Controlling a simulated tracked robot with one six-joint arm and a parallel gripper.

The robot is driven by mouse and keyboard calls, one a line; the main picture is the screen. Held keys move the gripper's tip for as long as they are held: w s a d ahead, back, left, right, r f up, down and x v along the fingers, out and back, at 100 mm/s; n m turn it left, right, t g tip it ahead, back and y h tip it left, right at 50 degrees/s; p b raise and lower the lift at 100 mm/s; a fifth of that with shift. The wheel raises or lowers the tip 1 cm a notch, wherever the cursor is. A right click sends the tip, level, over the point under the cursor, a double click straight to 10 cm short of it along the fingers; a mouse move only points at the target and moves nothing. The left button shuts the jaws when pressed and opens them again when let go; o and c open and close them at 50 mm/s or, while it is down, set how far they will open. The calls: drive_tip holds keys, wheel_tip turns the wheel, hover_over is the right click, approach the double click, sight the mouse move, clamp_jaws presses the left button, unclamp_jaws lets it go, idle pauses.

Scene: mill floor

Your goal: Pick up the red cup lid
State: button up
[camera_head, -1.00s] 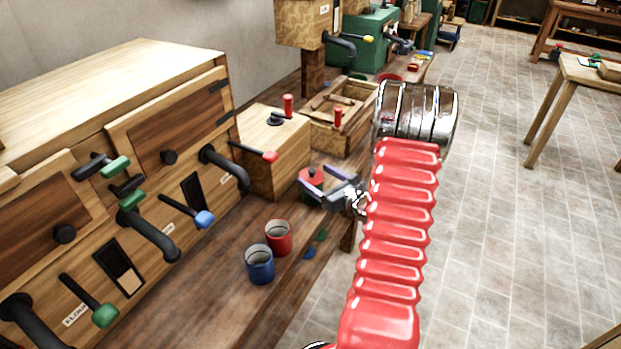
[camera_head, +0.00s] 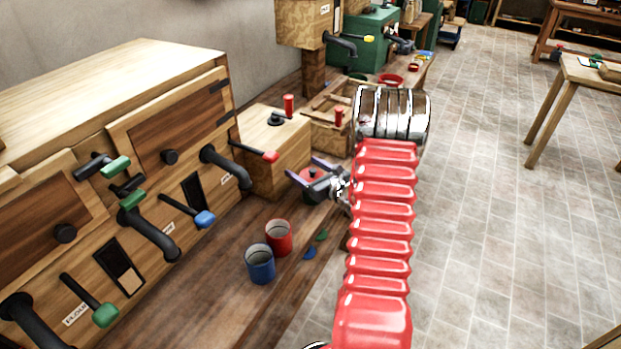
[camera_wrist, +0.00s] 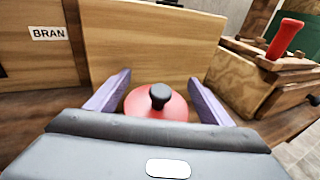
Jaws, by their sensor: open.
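The red cup lid (camera_head: 312,173) is a round red disc with a black knob, on the bench in front of a wooden box. In the wrist view the lid (camera_wrist: 178,108) lies between the two purple fingers of my gripper (camera_wrist: 160,76). In the head view my gripper (camera_head: 309,171) is open, with its fingers on either side of the lid. I cannot tell whether either finger touches it. The lid's near edge is hidden by the gripper body in the wrist view, and what is directly under it is unclear.
A red cup (camera_head: 279,238) and a blue cup (camera_head: 260,264) stand nearer on the bench. The wooden box (camera_head: 272,150) is close beyond the fingers. A handled wooden cabinet (camera_head: 165,150) stands left.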

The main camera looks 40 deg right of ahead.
drive_tip(key=shift+c, duration=0.5)
drive_tip(key=c, duration=0.9)
drive_tip(key=shift+r, duration=0.1)
wheel_tip(320, 180, up, 18)
drive_tip(key=shift+f, duration=0.1)
idle(0.4)
idle(0.5)
